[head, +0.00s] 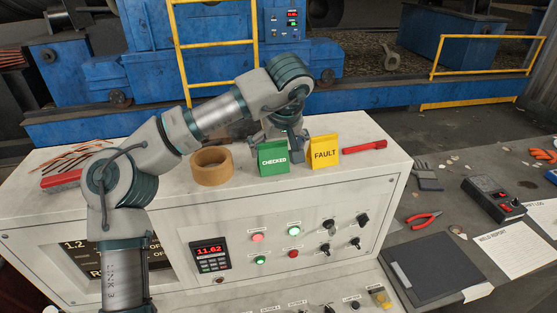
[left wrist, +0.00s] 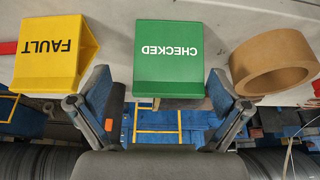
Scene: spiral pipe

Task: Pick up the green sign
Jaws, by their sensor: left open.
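The green sign (head: 273,158), marked CHECKED, stands on the white top of the control cabinet. My left gripper (head: 285,134) reaches over the cabinet and is at the sign's far side, partly hidden behind it. In the left wrist view the green sign (left wrist: 168,55) appears upside down, between and beyond the two spread fingers of my left gripper (left wrist: 159,85). The fingers are open, with a gap on either side of the sign; contact cannot be made out. My right gripper is not in view.
A yellow FAULT sign (head: 324,152) stands close right of the green one, and a tape roll (head: 211,167) lies close left. A red marker-like object (head: 364,146) is farther right. Copper wires (head: 72,157) lie at the left. Buttons and knobs cover the cabinet front.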

